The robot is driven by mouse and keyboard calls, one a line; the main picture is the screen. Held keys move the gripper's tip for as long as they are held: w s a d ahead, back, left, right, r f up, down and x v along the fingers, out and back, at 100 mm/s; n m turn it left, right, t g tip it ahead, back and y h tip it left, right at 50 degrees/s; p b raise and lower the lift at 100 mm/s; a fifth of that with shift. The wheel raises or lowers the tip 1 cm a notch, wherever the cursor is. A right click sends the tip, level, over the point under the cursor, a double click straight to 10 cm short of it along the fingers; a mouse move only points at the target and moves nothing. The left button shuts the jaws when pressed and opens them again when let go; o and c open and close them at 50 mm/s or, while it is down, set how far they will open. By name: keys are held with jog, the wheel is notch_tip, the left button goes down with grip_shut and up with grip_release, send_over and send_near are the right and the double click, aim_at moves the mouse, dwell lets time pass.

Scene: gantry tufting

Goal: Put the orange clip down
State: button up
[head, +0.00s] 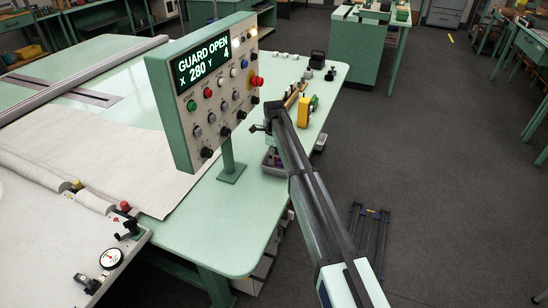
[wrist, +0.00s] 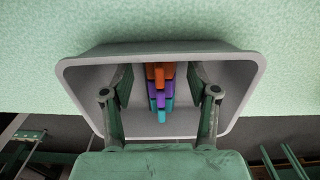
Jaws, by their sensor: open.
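In the wrist view, a grey bin (wrist: 245,75) lies below my gripper (wrist: 160,85). Inside it, between my fingers, is a small group of coloured clips. Orange (wrist: 159,71) shows at the top of the group, with purple and teal below. I cannot tell whether the orange is one clip or two. My gripper is open, with one finger on each side of the group and a gap to it on both sides. In the head view, the bin (head: 268,165) shows at the green table's edge, partly hidden by my arm; the clips are too small to tell there.
A control panel (head: 205,85) reading "GUARD OPEN" stands on a post just left of my arm. The green table (head: 215,225) is bare in front of the post. A yellow tool (head: 304,110) and other small items stand beyond the bin. Open floor lies to the right.

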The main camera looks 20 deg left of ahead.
notch_tip(320, 180, up, 12)
jog(key=b, duration=0.3)
jog(key=shift+f, duration=0.25)
